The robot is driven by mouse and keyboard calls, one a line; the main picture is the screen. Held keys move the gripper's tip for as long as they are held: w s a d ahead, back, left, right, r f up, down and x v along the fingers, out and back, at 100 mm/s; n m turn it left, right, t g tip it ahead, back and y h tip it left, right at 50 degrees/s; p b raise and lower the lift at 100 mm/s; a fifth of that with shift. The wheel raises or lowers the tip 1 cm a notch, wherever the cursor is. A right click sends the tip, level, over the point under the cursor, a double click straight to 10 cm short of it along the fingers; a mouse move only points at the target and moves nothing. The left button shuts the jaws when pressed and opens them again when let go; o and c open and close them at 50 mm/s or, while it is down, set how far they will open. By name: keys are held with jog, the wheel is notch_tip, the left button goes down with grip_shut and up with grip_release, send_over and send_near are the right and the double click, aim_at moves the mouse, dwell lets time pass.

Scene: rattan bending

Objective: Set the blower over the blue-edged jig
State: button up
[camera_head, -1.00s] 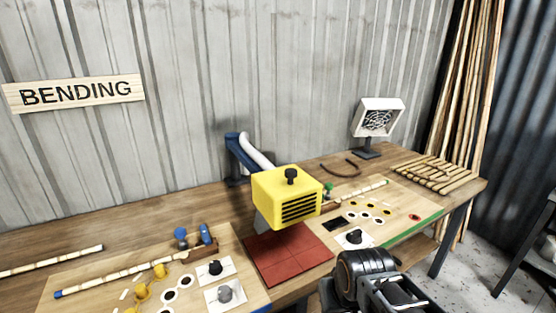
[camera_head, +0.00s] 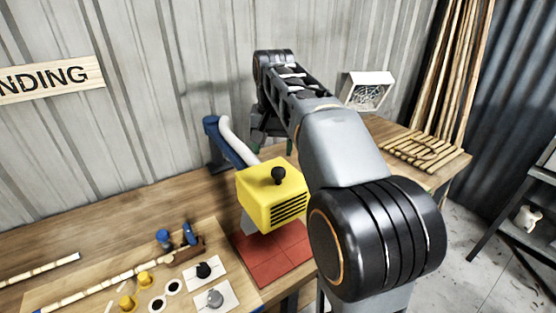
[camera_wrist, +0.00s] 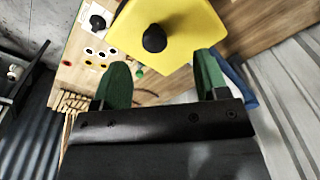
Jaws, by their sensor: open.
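The blower (camera_head: 272,193) is a yellow box with a black knob on top and dark slots in one side. It hangs over the red mat on a blue arm with a pale hose. In the wrist view the blower (camera_wrist: 185,22) and its knob (camera_wrist: 154,38) lie just beyond my fingertips, between their lines. My gripper (camera_wrist: 163,75) is open and empty, with green fingers apart; they do not touch the knob. In the head view my arm mostly hides it.
The red tiled mat (camera_head: 277,257) lies right of the left board. The other board (camera_wrist: 80,50) is largely hidden by my arm in the head view.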

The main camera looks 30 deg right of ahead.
notch_tip(320, 180, up, 4)
jog(key=m, duration=0.1)
send_over(279, 170)
jog(key=shift+m+g, duration=0.3)
jog(key=shift+g, duration=0.1)
notch_tip(279, 170, down, 13)
jog(key=shift+w+f, duration=0.1)
